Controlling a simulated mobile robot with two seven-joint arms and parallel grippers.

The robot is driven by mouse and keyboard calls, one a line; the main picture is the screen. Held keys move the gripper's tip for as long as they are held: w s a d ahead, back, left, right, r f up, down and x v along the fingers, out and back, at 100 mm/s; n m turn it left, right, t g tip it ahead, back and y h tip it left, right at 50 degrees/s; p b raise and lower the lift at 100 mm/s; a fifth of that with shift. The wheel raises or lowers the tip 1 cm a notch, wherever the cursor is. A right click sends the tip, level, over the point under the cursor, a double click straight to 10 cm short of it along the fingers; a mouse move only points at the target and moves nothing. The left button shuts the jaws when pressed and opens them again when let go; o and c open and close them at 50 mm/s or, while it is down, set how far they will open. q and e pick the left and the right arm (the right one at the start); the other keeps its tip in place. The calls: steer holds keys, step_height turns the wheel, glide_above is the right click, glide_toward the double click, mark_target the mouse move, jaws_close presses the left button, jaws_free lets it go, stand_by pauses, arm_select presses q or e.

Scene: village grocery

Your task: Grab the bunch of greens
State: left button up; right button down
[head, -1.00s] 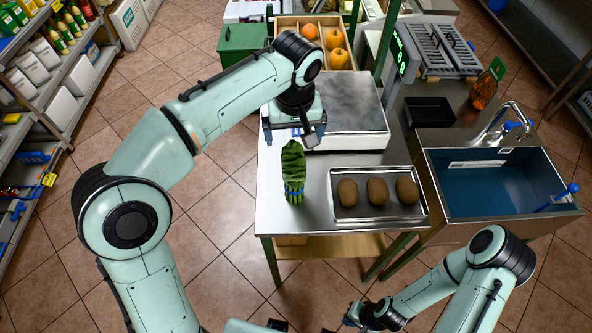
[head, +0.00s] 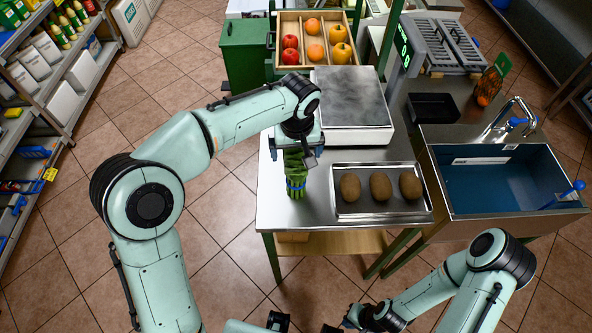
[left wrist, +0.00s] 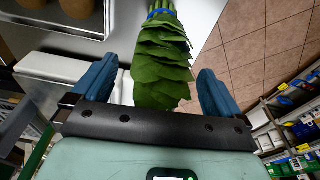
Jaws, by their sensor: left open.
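In the left wrist view the greens (left wrist: 163,62) show between the two blue fingers of my left gripper (left wrist: 158,88). The fingers are open, with gaps on both sides of the leaves. My right gripper (head: 362,318) is low at the bottom of the head view, away from the greens; its fingers are too unclear to read.
A metal tray (head: 384,213) with three brown kiwi-like fruits lies right of the greens. A scale (head: 352,137) stands behind. A wooden fruit crate (head: 283,20) is at the back, and a blue sink (head: 500,185) is at the right. The table's left edge is close to the greens.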

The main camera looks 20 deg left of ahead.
arm_select(q)
steer(key=c, duration=1.7)
steer(key=shift+o, duration=0.2)
steer(key=shift+r, duration=0.1)
